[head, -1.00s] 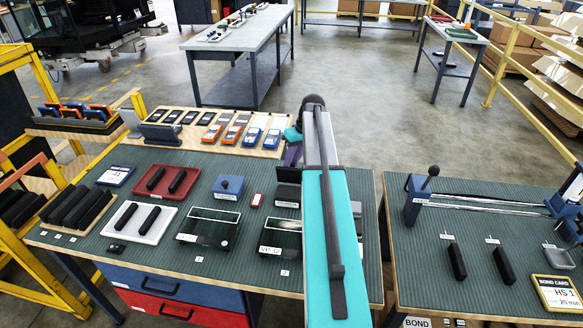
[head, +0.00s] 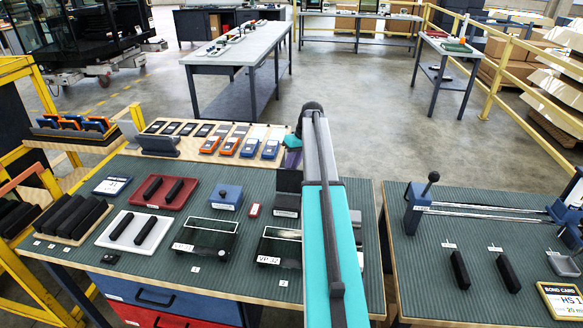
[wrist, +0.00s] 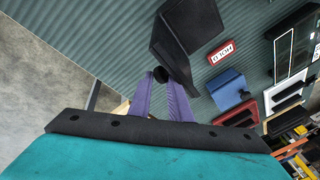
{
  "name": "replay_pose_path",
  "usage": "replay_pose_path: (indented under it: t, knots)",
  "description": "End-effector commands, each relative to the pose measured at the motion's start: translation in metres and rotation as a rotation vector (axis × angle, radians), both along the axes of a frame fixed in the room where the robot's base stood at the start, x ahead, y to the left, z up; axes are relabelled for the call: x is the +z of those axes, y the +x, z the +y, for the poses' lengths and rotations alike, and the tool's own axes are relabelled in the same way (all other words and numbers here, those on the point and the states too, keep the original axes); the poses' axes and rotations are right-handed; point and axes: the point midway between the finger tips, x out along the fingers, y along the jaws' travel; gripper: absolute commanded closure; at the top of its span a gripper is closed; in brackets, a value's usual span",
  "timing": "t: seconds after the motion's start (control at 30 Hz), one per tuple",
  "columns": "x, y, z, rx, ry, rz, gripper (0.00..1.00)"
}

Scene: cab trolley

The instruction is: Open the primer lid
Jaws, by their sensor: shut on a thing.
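The primer box appears to be the dark box (head: 287,203) with a white label, left of my arm in the head view. Its dark lid plate (head: 288,180) stands tilted up at the back of it. In the wrist view, the lid (wrist: 170,50) is raised at an angle to the dark box body (wrist: 198,22). My gripper (wrist: 161,84) has its purple fingers closed around a black knob (wrist: 159,74) at the lid's edge. In the head view my arm hides the fingertips; only a purple part shows.
A blue box (head: 226,191) with a knob and a small red labelled block (head: 254,210) stand left of the primer box. Two glass-topped dark cases (head: 208,238) lie in front. Orange and blue devices (head: 250,148) line the back shelf. A second bench (head: 480,230) stands right.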

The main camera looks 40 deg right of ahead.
Motion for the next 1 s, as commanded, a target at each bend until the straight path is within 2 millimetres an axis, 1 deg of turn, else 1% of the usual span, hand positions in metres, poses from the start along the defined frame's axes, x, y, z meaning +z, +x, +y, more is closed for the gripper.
replay_pose_path:
  t: [0.03,0.33,0.37,0.4,0.5,1.0]
  knots:
    - [-0.0142,-0.0031,-0.0177,-0.019,-0.034,0.008,1.0]
    - [-0.0145,-0.0025,-0.0177,-0.018,-0.034,0.008,1.0]
    - [-0.0145,-0.0024,-0.0177,-0.018,-0.034,0.008,0.81]
    - [-0.0146,-0.0024,-0.0177,-0.018,-0.035,0.008,0.74]
    - [-0.0145,-0.0019,-0.0164,-0.017,-0.035,0.008,0.6]
    - [-0.0121,-0.0008,-0.0121,-0.012,-0.035,0.007,0.6]
